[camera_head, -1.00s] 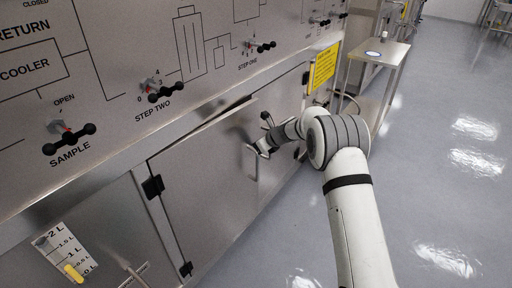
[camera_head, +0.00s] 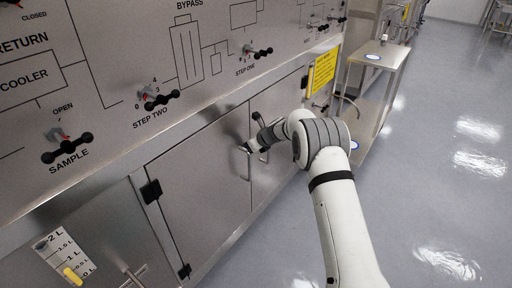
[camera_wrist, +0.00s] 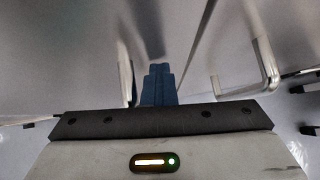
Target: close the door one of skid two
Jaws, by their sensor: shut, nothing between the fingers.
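The left metal cabinet door (camera_head: 200,178) has black hinges on its left edge and a bar handle (camera_head: 245,162) near its right edge. It looks about flush with the neighbouring door (camera_head: 275,150); a small remaining gap cannot be ruled out. My gripper (camera_head: 246,148) is shut and empty at the upper right of the left door, by its handle. In the wrist view, my blue-grey fingertips (camera_wrist: 158,80) lie between two handles, left of the seam. Whether they touch the door cannot be told.
A panel with black knobs (camera_head: 158,97) overhangs the doors. A metal side table (camera_head: 375,52) stands beyond a yellow sign (camera_head: 325,69). The grey floor (camera_head: 440,170) on the right is clear. The right door's handle (camera_wrist: 268,70) is close to my fingers.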

